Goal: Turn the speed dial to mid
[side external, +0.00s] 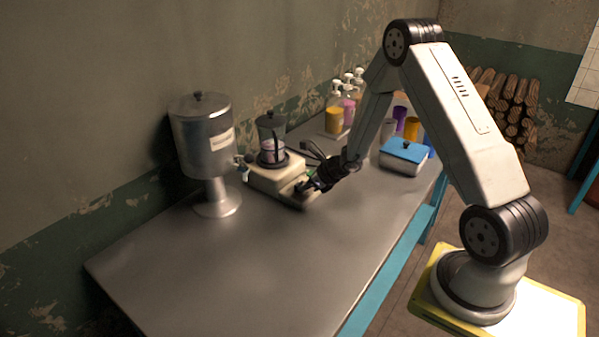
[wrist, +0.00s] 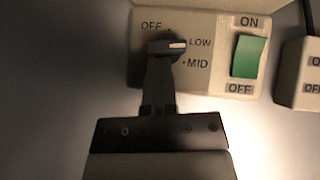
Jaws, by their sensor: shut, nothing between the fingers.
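The speed dial (wrist: 168,45) is a dark knob on a cream control panel (wrist: 208,80), seen in the wrist view. Its white pointer mark points right, about level with the LOW label and above the MID label. My gripper (wrist: 160,60) is shut, with its fingertips at the lower left part of the dial; I cannot tell whether they touch it. In the side view my gripper (side external: 312,185) is at the front of the cream appliance (side external: 277,178), and the dial is hidden behind it.
A green ON/OFF switch (wrist: 249,56) sits right of the dial. A second cream box (wrist: 300,75) is at the right edge. A glass jar (side external: 271,132) stands on the appliance. A metal dispenser (side external: 203,140) stands to its left. The near tabletop (side external: 250,265) is clear.

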